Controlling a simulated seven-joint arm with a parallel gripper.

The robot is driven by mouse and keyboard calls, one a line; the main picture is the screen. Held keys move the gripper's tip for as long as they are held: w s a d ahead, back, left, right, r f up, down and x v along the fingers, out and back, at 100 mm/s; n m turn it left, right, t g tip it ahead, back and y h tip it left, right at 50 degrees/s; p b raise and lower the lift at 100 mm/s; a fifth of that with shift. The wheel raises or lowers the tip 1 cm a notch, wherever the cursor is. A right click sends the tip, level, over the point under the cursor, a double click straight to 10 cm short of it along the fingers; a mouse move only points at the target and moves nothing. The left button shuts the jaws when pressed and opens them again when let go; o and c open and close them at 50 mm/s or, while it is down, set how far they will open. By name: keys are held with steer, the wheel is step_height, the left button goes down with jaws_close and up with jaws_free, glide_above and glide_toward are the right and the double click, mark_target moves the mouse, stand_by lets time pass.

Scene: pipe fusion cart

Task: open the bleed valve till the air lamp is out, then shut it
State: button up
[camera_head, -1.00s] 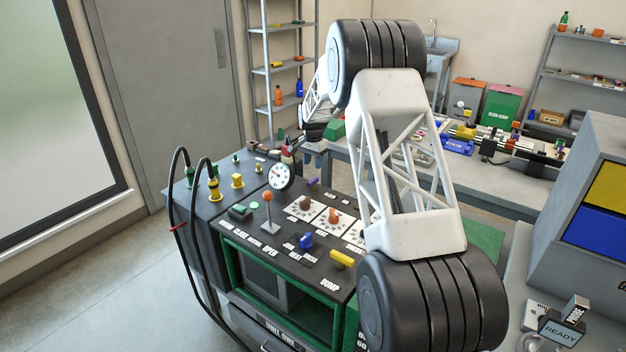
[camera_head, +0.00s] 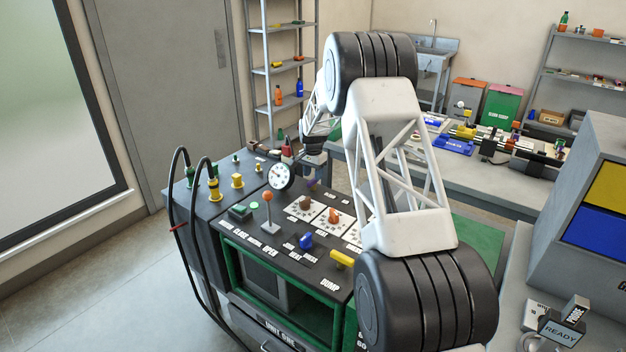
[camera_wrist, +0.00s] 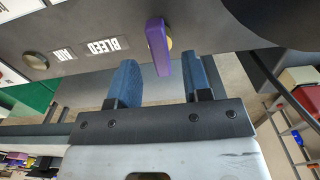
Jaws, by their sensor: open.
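The purple bleed valve lever (camera_wrist: 158,46) stands at the top centre of the wrist view, with a bit of brass at its base. It is small and partly covered in the head view (camera_head: 313,183). My gripper (camera_wrist: 160,68) is open, with its blue fingers to either side of the lever's near end and gaps on both sides. The BLEED label (camera_wrist: 102,46) and AIR label (camera_wrist: 63,54) read upside down. The round air lamp (camera_wrist: 36,60) beside them looks dull brown; I cannot be sure whether it is lit.
The cart's dark top panel (camera_head: 262,240) carries a dial gauge (camera_head: 281,176), an orange-knobbed lever (camera_head: 267,197), a blue knob (camera_head: 306,241) and a yellow handle (camera_head: 341,258). Black hoses (camera_head: 172,225) loop at its left. A grey workbench (camera_head: 500,190) stands behind my arm.

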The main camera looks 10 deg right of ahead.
mark_target(313, 184)
steer(key=shift+f, duration=1.3)
steer(key=shift+c, duration=0.4)
jaws_close()
